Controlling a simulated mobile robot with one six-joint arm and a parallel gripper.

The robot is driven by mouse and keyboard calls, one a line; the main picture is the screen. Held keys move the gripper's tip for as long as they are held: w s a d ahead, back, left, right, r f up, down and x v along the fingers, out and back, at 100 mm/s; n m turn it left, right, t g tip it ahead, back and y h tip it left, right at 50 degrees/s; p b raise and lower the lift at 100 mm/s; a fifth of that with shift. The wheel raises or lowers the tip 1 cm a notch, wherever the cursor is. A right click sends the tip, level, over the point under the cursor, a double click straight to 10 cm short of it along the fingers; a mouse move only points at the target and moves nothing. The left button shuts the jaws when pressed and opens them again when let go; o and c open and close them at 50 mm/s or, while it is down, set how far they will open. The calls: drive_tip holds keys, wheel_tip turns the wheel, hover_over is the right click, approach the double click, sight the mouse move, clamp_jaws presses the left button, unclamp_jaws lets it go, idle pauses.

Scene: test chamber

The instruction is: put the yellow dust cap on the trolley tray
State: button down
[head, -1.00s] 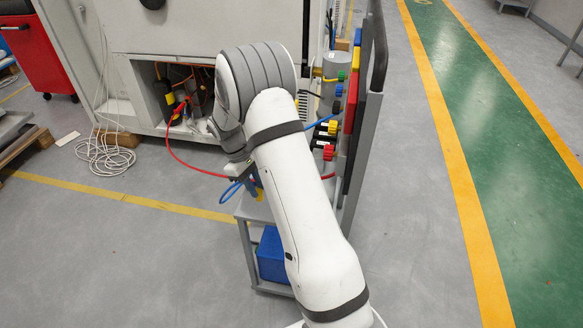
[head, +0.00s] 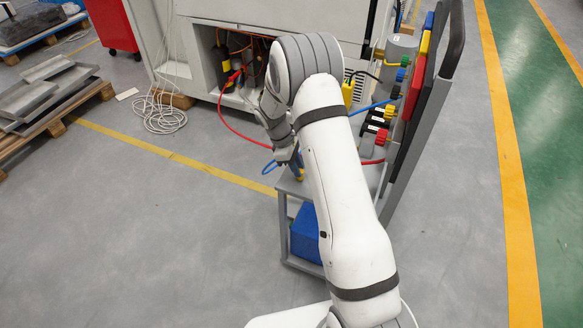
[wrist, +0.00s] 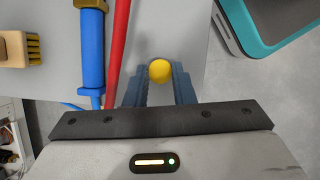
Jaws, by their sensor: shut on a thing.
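The yellow dust cap (wrist: 160,70) sits between the tips of my gripper (wrist: 160,84) in the wrist view, and the fingers are shut on it. Behind it is the grey top of the trolley tray (wrist: 189,30). I cannot tell whether the cap touches the tray or is held above it. In the head view my gripper (head: 290,160) is at the left edge of the trolley tray (head: 289,186), partly hidden by my arm. The cap cannot be made out clearly there.
In the wrist view a blue tool (wrist: 91,50), a red hose (wrist: 117,50) and a brush (wrist: 22,49) lie left of the cap. A teal-edged object (wrist: 272,45) is at the right. An upright panel (head: 420,90) stands along the trolley's right side.

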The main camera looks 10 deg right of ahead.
drive_tip(key=shift+f, duration=0.25)
drive_tip(key=shift+f, duration=0.1)
drive_tip(key=c, duration=1.2)
unclamp_jaws()
drive_tip(key=shift+c, duration=0.2)
